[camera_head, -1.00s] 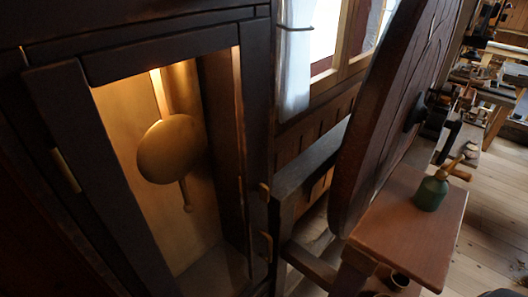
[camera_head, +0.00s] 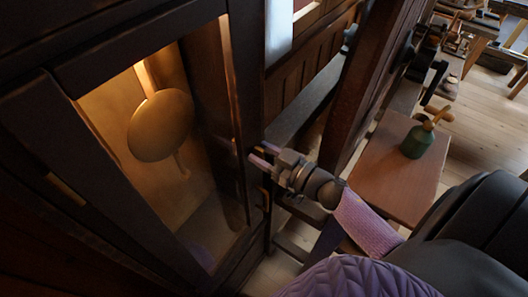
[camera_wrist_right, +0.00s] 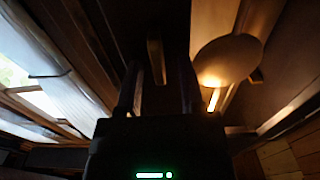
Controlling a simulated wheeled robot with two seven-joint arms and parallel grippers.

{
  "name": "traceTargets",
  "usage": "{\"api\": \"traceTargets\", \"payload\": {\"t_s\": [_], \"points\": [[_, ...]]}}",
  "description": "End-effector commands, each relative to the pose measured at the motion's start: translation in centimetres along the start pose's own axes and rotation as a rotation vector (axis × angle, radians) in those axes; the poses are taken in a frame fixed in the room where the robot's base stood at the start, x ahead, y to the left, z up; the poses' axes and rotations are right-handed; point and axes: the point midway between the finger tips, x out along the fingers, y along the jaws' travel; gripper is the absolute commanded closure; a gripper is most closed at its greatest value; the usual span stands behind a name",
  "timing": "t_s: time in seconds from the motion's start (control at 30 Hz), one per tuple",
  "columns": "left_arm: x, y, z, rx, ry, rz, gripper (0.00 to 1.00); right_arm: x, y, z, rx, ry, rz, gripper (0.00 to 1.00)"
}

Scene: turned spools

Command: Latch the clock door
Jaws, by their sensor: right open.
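The tall dark wooden clock case has a glazed door (camera_head: 222,110) that looks shut or nearly so; any small gap cannot be told. Behind the glass hangs the brass pendulum bob (camera_head: 160,125), also seen in the right wrist view (camera_wrist_right: 228,60). My right gripper (camera_head: 264,155) is open at the door's right edge, its fingertips close to the dark wood. In the right wrist view a small upright brass latch piece (camera_wrist_right: 156,60) shows ahead between the open fingers (camera_wrist_right: 160,98), not gripped. Whether they touch it cannot be told. My left gripper is not in view.
A brass hinge (camera_head: 66,190) is on the door's left side. A workbench and open floor lie beyond.

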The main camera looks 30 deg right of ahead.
Motion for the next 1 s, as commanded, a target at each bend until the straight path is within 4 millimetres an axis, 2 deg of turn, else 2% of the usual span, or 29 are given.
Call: {"api": "traceTargets", "payload": {"t_s": [0.17, 0.4, 0.77, 1.0], "points": [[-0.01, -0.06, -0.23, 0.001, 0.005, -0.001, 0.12, -0.01, -0.01, 0.02, 0.001, -0.001, 0.000, 0.51], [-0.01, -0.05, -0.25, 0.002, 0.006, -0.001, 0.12, -0.03, -0.01, 0.03, 0.001, -0.001, 0.000, 1.00], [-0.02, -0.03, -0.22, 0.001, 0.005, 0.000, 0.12, -0.05, -0.02, 0.03, -0.006, -0.001, 0.000, 1.00], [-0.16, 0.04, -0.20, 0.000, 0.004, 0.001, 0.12, -0.05, -0.12, 0.02, -0.090, -0.001, 0.000, 1.00]]}}
